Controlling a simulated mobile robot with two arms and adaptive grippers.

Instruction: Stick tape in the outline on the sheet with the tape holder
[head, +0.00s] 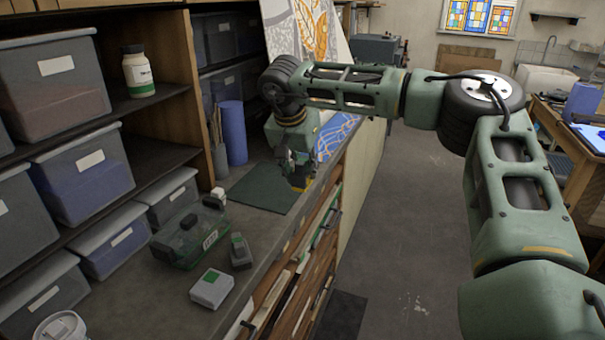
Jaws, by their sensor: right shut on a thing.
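My right gripper (296,165) reaches down over the counter at the far end of a green mat. It is shut on a small dark and yellow thing, probably the tape holder (301,183), mostly hidden by the gripper. A sheet with blue and white line patterns (340,132) lies just beyond and to the right of the gripper, partly covered by my arm. I cannot make out the outline or any tape on it. My left gripper is not in view.
The dark green mat (262,186) lies on the counter (165,310). A clear green case (188,238), a small grey device (240,251) and a grey-green box (212,288) stand nearer. Shelves with grey bins (82,178) line the left. A tall leaf-patterned panel (290,25) leans behind.

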